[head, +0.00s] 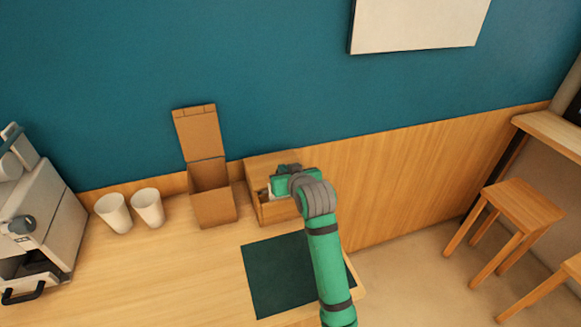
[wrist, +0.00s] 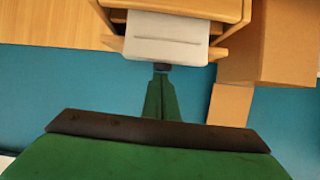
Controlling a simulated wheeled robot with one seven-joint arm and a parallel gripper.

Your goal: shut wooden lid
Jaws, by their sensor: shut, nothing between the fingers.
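A tall brown box (head: 213,208) stands on the counter with its lid (head: 199,135) open, upright against the wall. In the wrist view the tall box (wrist: 287,45) and its lid (wrist: 229,105) show at the right. In the head view my green wrist hides the fingertips and part of this box.
Two white cups (head: 114,213) (head: 148,208) stand left of the tall box. A coffee machine (head: 40,220) is at the far left. A dark green mat (head: 275,275) lies in front of the lower box. Stools (head: 515,205) stand on the floor at right.

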